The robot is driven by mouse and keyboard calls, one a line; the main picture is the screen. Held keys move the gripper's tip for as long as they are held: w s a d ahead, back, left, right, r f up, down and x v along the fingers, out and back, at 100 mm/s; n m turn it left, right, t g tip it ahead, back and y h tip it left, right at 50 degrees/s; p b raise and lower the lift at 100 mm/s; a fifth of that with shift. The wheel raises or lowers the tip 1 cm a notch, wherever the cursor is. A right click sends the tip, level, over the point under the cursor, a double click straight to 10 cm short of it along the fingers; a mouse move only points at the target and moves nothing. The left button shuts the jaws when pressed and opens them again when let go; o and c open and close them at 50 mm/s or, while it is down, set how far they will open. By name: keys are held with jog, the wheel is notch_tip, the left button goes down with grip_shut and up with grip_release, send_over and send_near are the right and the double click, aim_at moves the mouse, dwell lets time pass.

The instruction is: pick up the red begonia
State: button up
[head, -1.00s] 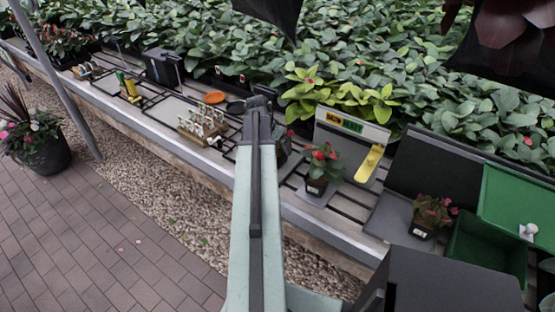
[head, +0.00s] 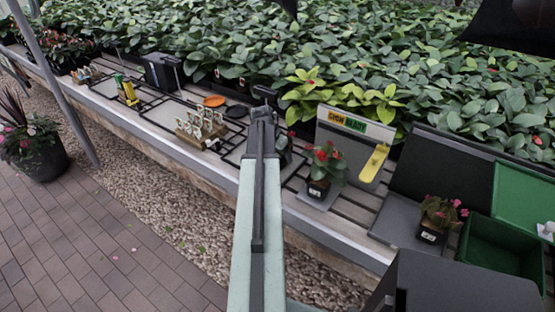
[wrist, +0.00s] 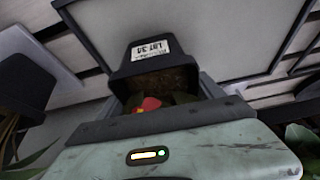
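A plant with red flowers and dark green leaves (head: 326,160) stands upright in a black pot (head: 318,189) on a grey plate in the head view. A second potted plant with pinkish-red flowers (head: 440,211) stands to its right. In the wrist view a dark pot (wrist: 152,62) with a white label appears upside down, with a red bloom (wrist: 150,104) partly hidden below it. My gripper (wrist: 165,88) shows there with its dark fingers apart on either side of the pot. I cannot tell whether they touch it. In the head view my arm hides most of the gripper.
A grey sign board (head: 345,140) with a yellow scoop-like piece (head: 374,163) stands behind the red-flowered plant. A green bin (head: 495,246) is at the right. A small rack (head: 201,128) and an orange disc (head: 214,101) lie left of my arm. Dense foliage lines the back.

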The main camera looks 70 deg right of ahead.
jog(key=c, duration=0.5)
jog(key=shift+o, duration=0.2)
jog(key=shift+r, duration=0.1)
notch_tip(320, 180, up, 10)
jog(key=p, duration=1)
